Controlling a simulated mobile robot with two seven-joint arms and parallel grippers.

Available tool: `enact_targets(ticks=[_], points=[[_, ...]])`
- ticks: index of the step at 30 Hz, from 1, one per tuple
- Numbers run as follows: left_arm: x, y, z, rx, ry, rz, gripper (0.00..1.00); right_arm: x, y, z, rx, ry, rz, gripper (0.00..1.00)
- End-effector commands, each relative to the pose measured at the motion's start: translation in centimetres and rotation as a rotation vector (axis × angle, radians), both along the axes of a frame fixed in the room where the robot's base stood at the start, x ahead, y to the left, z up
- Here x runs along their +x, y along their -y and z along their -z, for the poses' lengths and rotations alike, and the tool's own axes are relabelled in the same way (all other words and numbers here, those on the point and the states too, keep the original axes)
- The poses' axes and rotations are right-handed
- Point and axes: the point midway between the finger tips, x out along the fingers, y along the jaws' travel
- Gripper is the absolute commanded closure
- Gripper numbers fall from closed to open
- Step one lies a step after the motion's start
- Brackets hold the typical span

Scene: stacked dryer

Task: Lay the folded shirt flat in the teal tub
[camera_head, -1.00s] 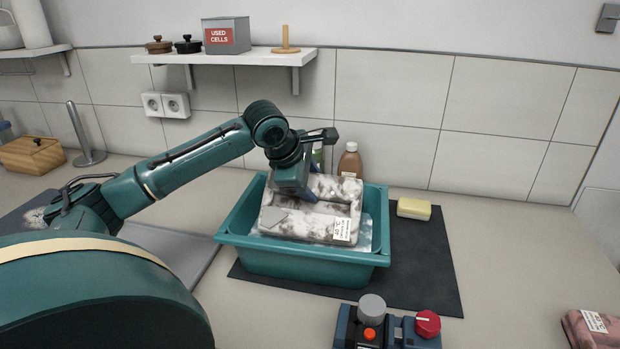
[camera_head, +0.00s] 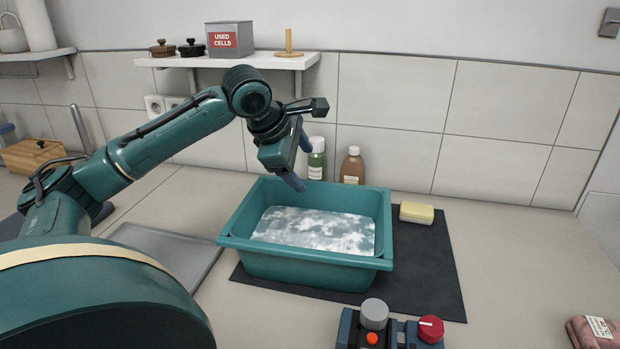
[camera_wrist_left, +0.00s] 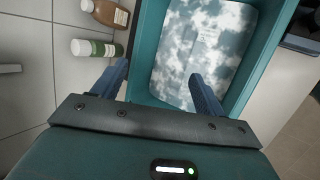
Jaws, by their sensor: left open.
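The folded shirt (camera_head: 318,232), mottled white and blue-grey, lies flat inside the teal tub (camera_head: 300,268). In the left wrist view the shirt (camera_wrist_left: 207,50) lies within the walls of the tub (camera_wrist_left: 262,72), with faint print near its middle. My left gripper (camera_head: 299,170) is above the tub's back rim, tilted down, apart from the shirt. In the left wrist view its two blue fingers (camera_wrist_left: 160,72) are spread with nothing between them. My right gripper is not in view.
A yellow sponge (camera_head: 416,213) lies on the dark mat (camera_head: 425,262) at right. A device with a red knob (camera_head: 431,329) is in front.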

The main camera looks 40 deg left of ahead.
Motion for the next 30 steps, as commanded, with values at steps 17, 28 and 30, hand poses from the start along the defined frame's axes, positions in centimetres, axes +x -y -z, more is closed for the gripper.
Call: enact_targets(ticks=[17, 28, 30], points=[[-3.3, 0.1, -4.6, -0.001, -0.001, -0.001, 0.28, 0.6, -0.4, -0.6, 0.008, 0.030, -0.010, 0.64], [-3.2, 0.1, -4.6, -0.001, -0.001, -0.001, 0.28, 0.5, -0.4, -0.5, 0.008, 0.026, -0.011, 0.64], [-3.2, 0.1, -4.6, -0.001, -0.001, -0.001, 0.28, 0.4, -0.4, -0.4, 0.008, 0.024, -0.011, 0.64]])
